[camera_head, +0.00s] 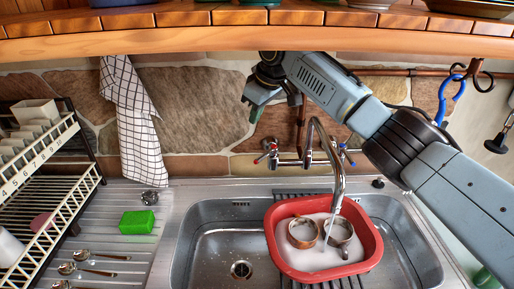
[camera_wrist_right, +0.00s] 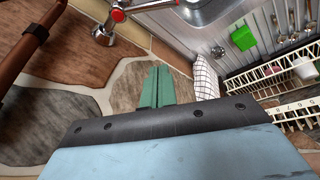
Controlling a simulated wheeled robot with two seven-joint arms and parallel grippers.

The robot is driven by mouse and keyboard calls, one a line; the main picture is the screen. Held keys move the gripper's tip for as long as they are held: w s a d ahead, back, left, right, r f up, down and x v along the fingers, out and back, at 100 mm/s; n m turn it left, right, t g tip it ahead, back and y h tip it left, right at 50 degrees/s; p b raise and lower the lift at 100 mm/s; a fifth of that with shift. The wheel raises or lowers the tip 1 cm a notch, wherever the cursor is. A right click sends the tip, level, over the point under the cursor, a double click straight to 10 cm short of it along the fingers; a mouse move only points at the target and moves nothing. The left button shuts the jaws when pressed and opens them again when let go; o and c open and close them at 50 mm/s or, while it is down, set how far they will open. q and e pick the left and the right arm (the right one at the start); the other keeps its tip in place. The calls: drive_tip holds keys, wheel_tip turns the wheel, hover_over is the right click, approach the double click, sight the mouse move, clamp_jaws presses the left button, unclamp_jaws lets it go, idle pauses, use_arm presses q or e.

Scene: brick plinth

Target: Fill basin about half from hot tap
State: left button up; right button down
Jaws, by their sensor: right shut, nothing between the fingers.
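A red basin (camera_head: 372,243) sits in the right part of the steel sink. It holds whitish, foamy liquid (camera_head: 318,256) and two round cups (camera_head: 303,232). The chrome tap's spout (camera_head: 337,165) curves over the basin, and a thin stream of water (camera_head: 328,225) appears to fall from it. The red-marked hot tap handle (camera_head: 268,147) is on the left of the tap; it also shows in the right wrist view (camera_wrist_right: 118,15). My right gripper (camera_head: 256,112), with green fingers (camera_wrist_right: 157,84), is shut and empty, above and apart from that handle. My left gripper is out of view.
A wooden shelf (camera_head: 200,34) runs above. A dish rack (camera_head: 50,190) stands left. A green sponge (camera_head: 137,222) and several spoons (camera_head: 82,269) lie on the drainer. A checked towel (camera_head: 133,120) hangs on the stone wall. The sink's left part is empty around its drain (camera_head: 241,269).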

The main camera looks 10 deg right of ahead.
sight(266, 156)
wheel_tip(266, 156, down, 10)
drive_tip(key=s+p, duration=0.1)
drive_tip(key=p, duration=0.1)
drive_tip(key=shift+s+a+g, duration=0.15)
drive_tip(key=shift+g, duration=0.25)
idle(0.5)
drive_tip(key=shift+y+p, duration=0.3)
drive_tip(key=shift+p, duration=0.05)
drive_tip(key=shift+s, duration=0.2)
